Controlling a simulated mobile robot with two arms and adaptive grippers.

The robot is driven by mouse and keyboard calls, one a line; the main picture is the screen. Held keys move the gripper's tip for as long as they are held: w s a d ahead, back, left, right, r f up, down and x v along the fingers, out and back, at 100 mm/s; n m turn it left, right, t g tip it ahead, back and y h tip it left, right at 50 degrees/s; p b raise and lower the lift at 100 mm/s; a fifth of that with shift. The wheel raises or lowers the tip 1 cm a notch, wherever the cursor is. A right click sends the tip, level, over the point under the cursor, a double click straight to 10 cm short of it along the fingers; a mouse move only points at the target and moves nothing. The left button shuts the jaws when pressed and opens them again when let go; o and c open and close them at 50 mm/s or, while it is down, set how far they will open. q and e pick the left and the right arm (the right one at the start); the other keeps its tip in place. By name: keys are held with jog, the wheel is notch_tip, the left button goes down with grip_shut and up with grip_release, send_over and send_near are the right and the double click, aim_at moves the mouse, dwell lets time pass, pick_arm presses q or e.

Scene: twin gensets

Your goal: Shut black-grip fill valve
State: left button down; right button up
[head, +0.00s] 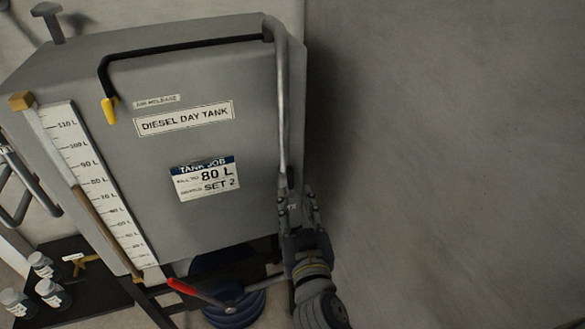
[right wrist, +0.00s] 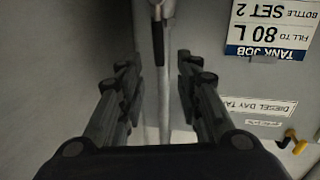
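The grey diesel day tank (head: 220,75) has a grey fill pipe (head: 282,110) running down its right edge. My right gripper (head: 293,197) is at the lower end of this pipe. In the right wrist view its two fingers (right wrist: 159,75) stand apart, with the pipe (right wrist: 165,105) and a dark, narrow lever-like part (right wrist: 158,42) showing between or beyond them. I cannot tell if this part is the black grip, or whether a finger touches it. In the head view the gripper hides the valve area. My left gripper is not in view.
A sight gauge (head: 95,175) on the tank shows a brown column to about 80 L. The job card (head: 207,180) reads 80 L, SET 2. A red lever (head: 182,287) sits below the tank, near a blue coil (head: 235,312). Bare wall (head: 450,140) lies right.

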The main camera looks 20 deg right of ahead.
aim_at(291, 176)
jog(key=w+p, duration=0.1)
jog(key=w, duration=0.1)
jog(key=w+d+p, duration=0.1)
jog(key=w, duration=0.5)
jog(key=shift+w+d+r+p, duration=0.1)
jog(key=shift+d+p, duration=0.1)
jog(key=shift+p, duration=0.2)
jog(key=shift+w+d, duration=0.1)
jog(key=shift+w, duration=0.5)
jog(key=shift+c, duration=0.4)
grip_shut()
